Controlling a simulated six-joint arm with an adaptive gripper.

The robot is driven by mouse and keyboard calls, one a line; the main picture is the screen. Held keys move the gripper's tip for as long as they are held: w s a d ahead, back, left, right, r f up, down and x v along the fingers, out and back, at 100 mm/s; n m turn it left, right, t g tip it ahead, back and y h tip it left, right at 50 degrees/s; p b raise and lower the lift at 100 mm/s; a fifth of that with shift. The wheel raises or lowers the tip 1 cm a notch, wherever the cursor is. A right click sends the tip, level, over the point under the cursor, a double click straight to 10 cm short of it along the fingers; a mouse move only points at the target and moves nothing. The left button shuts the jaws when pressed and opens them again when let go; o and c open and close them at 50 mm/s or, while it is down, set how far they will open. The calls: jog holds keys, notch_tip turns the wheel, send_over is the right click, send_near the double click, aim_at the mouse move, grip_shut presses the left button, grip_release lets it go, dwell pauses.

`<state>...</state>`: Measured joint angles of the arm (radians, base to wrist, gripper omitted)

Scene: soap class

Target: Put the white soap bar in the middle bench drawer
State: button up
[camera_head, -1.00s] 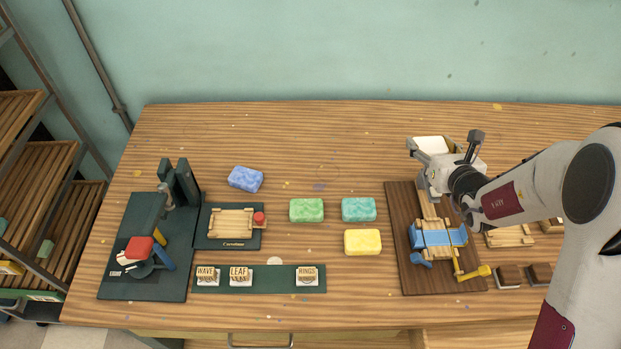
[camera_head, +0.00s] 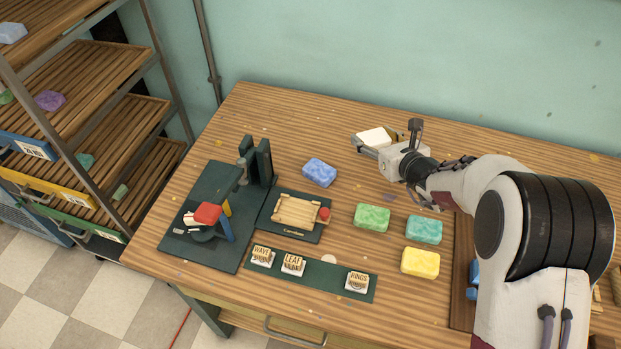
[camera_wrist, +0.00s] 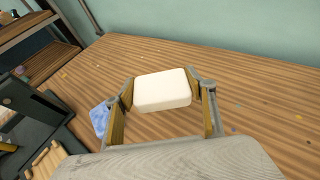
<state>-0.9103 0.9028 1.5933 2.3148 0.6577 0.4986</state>
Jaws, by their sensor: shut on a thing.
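The white soap bar (camera_head: 375,138) is held between the fingers of my gripper (camera_head: 385,140), above the back part of the bench. In the wrist view the white soap bar (camera_wrist: 162,90) sits between both finger pads of my gripper (camera_wrist: 164,92), and wood shows around it. A drawer front with a metal handle (camera_head: 295,331) shows under the bench's front edge. It looks shut, and the lower part is cut off by the frame. I cannot tell whether it is the middle drawer.
Blue (camera_head: 319,172), green (camera_head: 371,218), teal (camera_head: 423,230) and yellow (camera_head: 420,262) soap bars lie on the bench. A dark press (camera_head: 215,215), a wooden mould (camera_head: 297,211) and a strip of stamps (camera_head: 318,278) stand at left. A shelf rack (camera_head: 75,130) stands further left.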

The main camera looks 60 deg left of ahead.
jog(key=s+a+r+n+g, duration=0.1)
jog(key=s+a+r+g, duration=0.1)
jog(key=s+a, duration=0.3)
jog(key=a, duration=0.4)
jog(key=shift+s+a+r+n, duration=0.2)
jog(key=shift+s+r+n, duration=0.05)
jog(key=shift+s+n, duration=0.15)
send_over(333, 149)
jog(key=shift+s+f, duration=0.15)
jog(key=shift+f, duration=3)
jog(key=shift+f, duration=1.85)
jog(key=shift+f, duration=0.1)
